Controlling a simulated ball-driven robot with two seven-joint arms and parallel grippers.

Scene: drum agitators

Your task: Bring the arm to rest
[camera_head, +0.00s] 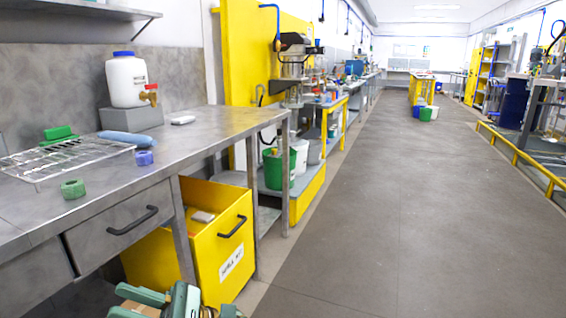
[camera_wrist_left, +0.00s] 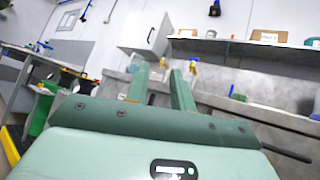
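My left gripper (camera_head: 133,302) is low at the bottom edge of the head view, in front of the yellow bin and below the counter top. In the left wrist view its two green fingers (camera_wrist_left: 160,78) stand apart with a gap between them, and I see nothing held there. The rest of the left arm is mostly cut off by the frame edge. My right arm and right gripper do not show in either view.
The steel counter (camera_head: 215,128) with a drawer (camera_head: 118,230) runs along the left. A yellow bin (camera_head: 225,262) stands below. The floor (camera_head: 390,210) to the right is clear.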

